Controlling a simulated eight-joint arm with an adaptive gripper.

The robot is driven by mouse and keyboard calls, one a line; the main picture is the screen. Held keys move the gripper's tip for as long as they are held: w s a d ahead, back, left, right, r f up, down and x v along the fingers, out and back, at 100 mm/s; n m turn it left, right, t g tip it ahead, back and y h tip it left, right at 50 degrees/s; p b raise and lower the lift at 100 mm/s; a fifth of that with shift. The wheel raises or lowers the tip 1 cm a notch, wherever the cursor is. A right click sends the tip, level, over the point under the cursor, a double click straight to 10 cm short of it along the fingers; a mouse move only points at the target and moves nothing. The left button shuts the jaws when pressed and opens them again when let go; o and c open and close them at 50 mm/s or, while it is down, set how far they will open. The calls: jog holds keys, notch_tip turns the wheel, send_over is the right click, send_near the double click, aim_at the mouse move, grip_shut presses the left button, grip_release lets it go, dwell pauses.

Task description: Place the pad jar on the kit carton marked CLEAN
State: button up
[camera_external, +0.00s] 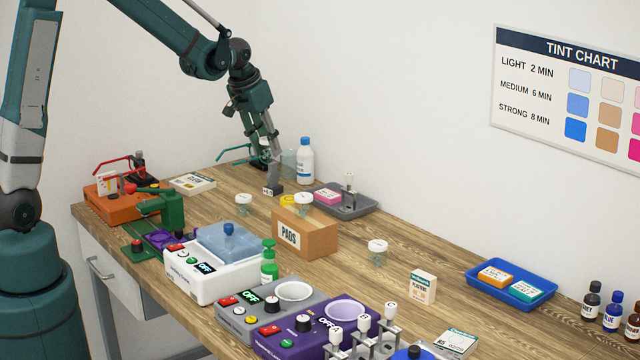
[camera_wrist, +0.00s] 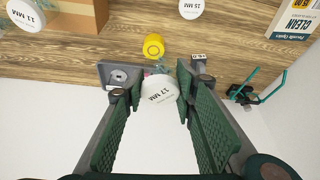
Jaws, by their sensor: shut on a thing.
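My gripper (camera_wrist: 158,92) is shut on a white-lidded jar (camera_wrist: 160,87); its lid, seen from above, seems to read 17 MM. The kit carton marked CLEAN (camera_wrist: 297,17) is at the upper right of the wrist view, apart from the jar. In the external view a flat pale carton (camera_external: 192,183) lies left of my gripper, likely the same one; its print is too small to read.
A white-lidded jar (camera_external: 243,199) and a yellow-lidded one (camera_external: 287,199) stand near my gripper. A blue-capped bottle (camera_external: 305,160), a grey tray (camera_external: 365,208) and a small grey block (camera_external: 272,190) are close by.

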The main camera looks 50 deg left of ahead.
jog(key=s+a+n+y, duration=0.15)
jog(key=a+n, duration=0.25)
jog(key=a, duration=1.3)
jog(key=n+g+y+p, duration=0.1)
jog(key=n+p, duration=0.1)
jog(key=n, duration=0.2)
send_over(193, 179)
jog(key=s+d, duration=0.1)
notch_tip(193, 179, down, 5)
jog(key=shift+f, duration=0.1)
jog(key=shift+f+b, duration=0.3)
jog(key=shift+f, duration=2.55)
jog(key=shift+f, duration=0.1)
jog(key=shift+f, duration=2)
jog(key=shift+f, duration=0.2)
